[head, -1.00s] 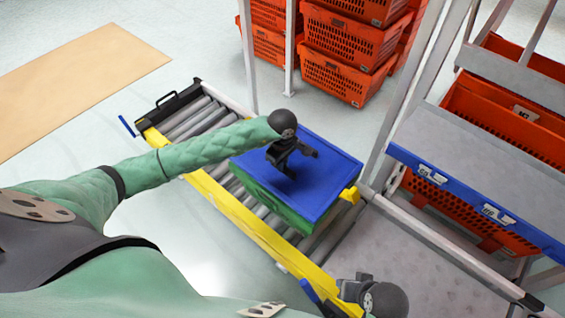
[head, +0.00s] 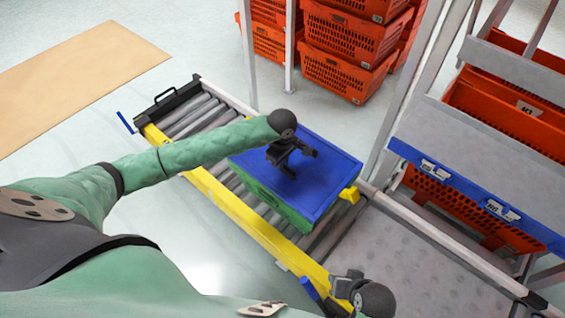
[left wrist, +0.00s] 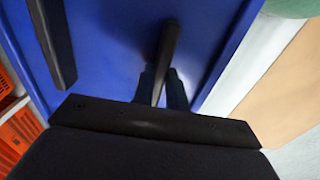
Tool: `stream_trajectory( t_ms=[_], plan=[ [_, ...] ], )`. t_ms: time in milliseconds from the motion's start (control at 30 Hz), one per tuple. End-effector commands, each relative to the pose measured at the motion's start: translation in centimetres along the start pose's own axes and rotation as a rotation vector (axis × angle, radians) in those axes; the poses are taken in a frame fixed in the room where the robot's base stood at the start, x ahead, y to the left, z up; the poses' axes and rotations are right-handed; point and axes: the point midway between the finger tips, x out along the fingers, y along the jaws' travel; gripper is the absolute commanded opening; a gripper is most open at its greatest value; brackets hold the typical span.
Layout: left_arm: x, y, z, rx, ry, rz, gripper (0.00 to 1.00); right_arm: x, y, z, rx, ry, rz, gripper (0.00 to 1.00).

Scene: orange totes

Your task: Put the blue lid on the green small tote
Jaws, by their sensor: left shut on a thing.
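The blue lid (head: 333,165) lies flat over the top of the green small tote (head: 270,207), which stands on the roller conveyor. Their edges look roughly lined up; I cannot tell whether the lid is fully seated. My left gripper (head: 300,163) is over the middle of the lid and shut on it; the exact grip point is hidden. The left wrist view shows its dark fingers against the blue lid surface (left wrist: 110,50). My right gripper (head: 345,288) is near the bottom of the head view, apart from the tote, and its jaws are unclear.
The conveyor has a yellow side rail (head: 225,202) and bare rollers (head: 195,118) to the left of the tote. A grey metal surface (head: 420,255) lies to the right. Orange totes (head: 345,75) are stacked behind, and a blue-edged rack (head: 470,195) stands at right.

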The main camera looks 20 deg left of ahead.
Motion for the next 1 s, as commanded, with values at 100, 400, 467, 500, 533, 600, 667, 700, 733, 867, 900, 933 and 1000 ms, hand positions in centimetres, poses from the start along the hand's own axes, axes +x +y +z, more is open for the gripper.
stream_trajectory(
  t_ms=[100,400,467,500,533,600,667,700,733,867,900,933,1000],
  plan=[
    [-0.02,0.03,-0.01,0.0,0.0,0.001,0.0,0.01,-0.02,-0.02,0.0,0.002,0.0,0.36],
    [0.0,0.03,0.0,0.0,0.0,0.001,0.0,0.01,0.08,0.18,0.0,0.0,0.001,0.36],
    [0.04,0.03,-0.01,0.0,0.0,0.001,0.0,0.05,0.08,0.18,0.0,0.0,0.001,0.36],
    [0.08,0.03,-0.01,0.0,0.0,0.001,0.0,0.09,0.08,0.19,0.0,0.0,0.001,0.36],
    [0.12,0.03,-0.01,0.0,0.0,0.001,0.0,0.12,0.09,0.21,0.0,0.0,0.001,0.36],
    [0.2,0.02,-0.01,0.0,0.0,0.001,0.0,0.22,0.1,0.25,0.0,0.0,0.001,0.36],
    [0.28,0.02,-0.02,0.0,0.0,0.001,0.0,0.31,0.11,0.28,0.0,0.0,0.001,0.36],
    [0.33,0.02,-0.02,0.0,0.0,0.001,0.0,0.37,0.12,0.31,0.0,0.0,0.0,0.36],
    [0.36,0.01,-0.01,0.0,0.0,0.001,0.0,0.41,0.13,0.33,0.0,0.0,0.0,0.36],
    [0.52,0.01,-0.02,0.0,0.0,0.001,0.0,0.59,0.17,0.4,0.0,0.0,0.0,0.36],
    [0.57,0.0,-0.03,0.0,0.0,0.0,0.0,0.64,0.18,0.43,0.0,0.0,0.0,0.36],
    [0.6,0.0,-0.03,0.0,0.001,0.0,0.0,0.68,0.19,0.45,0.0,0.0,0.0,0.36],
    [0.67,0.0,-0.03,-0.001,0.001,0.0,0.0,0.75,0.2,0.48,0.0,0.0,0.0,0.36]
  ],
)
